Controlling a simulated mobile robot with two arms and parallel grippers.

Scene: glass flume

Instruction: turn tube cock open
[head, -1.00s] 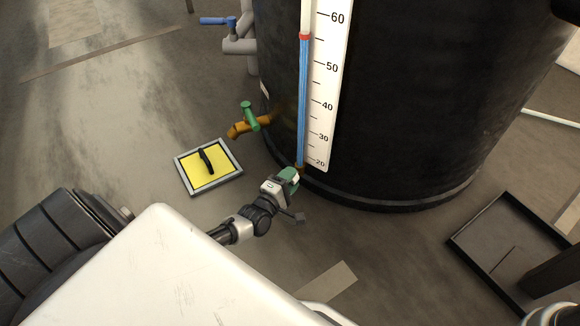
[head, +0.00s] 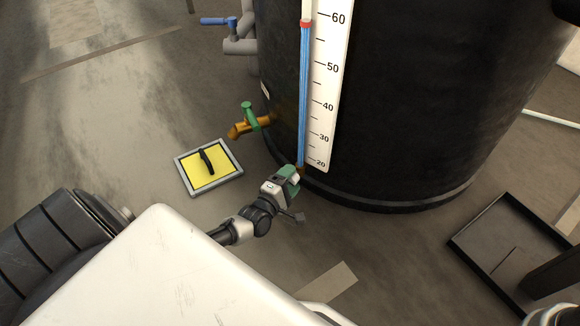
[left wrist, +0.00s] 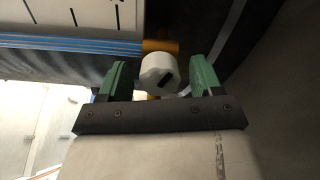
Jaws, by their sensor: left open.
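The tube cock shows in the left wrist view as a round white knob (left wrist: 158,74) with a black mark, on a brass-coloured fitting (left wrist: 160,46). My left gripper (left wrist: 159,66) is open, its green fingers on either side of the knob with gaps showing. In the head view my left gripper (head: 290,176) is at the foot of the gauge tube (head: 303,100) and mostly hides the cock. The tube holds blue liquid up to a red mark near 60, beside a white scale (head: 327,90). My right gripper is not in view.
The black tank (head: 430,90) stands right behind the tube. To the left are a brass tap with a green handle (head: 250,115), a grey pipe with a blue lever (head: 215,21) and a yellow tray (head: 190,172). A dark tray (head: 480,235) lies at lower right.

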